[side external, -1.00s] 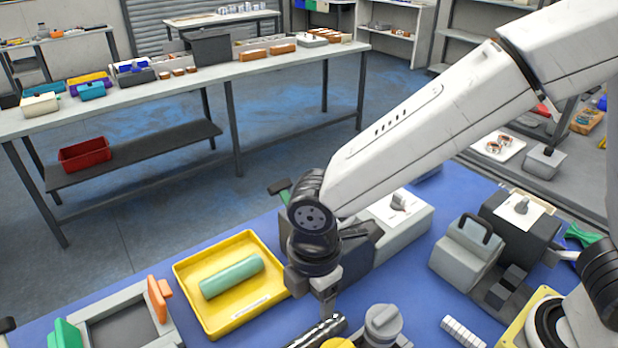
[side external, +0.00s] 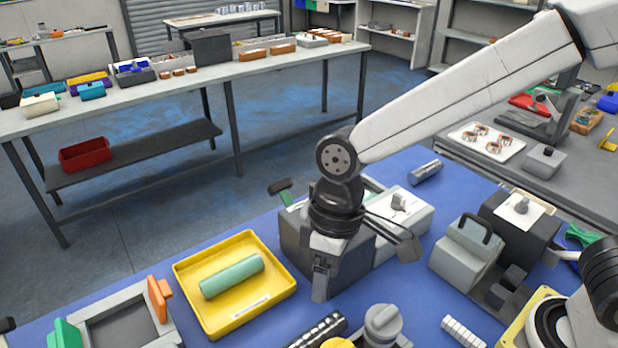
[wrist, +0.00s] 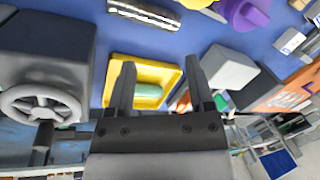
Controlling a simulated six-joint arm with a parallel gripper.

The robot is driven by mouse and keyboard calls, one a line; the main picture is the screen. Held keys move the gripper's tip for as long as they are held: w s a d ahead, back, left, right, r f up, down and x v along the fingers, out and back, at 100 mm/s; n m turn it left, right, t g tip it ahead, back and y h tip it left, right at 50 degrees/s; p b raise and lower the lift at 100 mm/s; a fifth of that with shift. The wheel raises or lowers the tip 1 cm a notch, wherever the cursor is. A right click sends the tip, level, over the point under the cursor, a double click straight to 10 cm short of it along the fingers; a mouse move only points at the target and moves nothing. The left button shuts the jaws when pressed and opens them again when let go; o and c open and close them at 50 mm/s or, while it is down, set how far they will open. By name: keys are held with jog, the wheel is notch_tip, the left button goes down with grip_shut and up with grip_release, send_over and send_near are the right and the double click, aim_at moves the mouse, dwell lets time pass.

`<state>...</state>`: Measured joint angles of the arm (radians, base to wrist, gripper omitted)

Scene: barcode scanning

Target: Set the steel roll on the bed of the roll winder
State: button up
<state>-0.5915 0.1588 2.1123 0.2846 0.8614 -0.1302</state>
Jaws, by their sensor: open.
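Two metallic cylinders fit the steel roll. One dark, shiny cylinder (side external: 318,331) lies at the near edge of the side view, and a shiny cylinder (wrist: 145,12) shows at the top of the wrist view. A smooth grey cylinder (side external: 426,172) lies near the back of the blue mat. I cannot tell for certain which machine is the roll winder; a grey machine (side external: 296,247) stands right behind my gripper. My gripper (side external: 320,297) points down above the mat, beside the yellow tray. In the wrist view my gripper (wrist: 160,75) is open with nothing between its fingers.
A yellow tray (side external: 192,309) holds a green roll (side external: 232,276). A grey frame (side external: 90,312) with an orange part stands at the left. A grey knobbed fixture (side external: 383,322), a white ribbed cylinder (side external: 463,331) and a grey handled device (side external: 466,252) crowd the right. A handwheel (wrist: 40,105) shows in the wrist view.

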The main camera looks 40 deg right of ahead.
jog(key=m+y, duration=0.1)
jog(key=m, duration=0.5)
jog(key=m+t+y, duration=0.1)
jog(key=m+y, duration=0.2)
jog(key=m, duration=1.5)
send_over(318, 330)
jog(key=d, duration=0.4)
jog(key=f, duration=0.9)
jog(key=shift+a+f, duration=0.25)
jog(key=shift+f, duration=0.1)
jog(key=shift+x, duration=1.3)
jog(key=shift+a+f, duration=0.1)
jog(key=shift+x, duration=2.45)
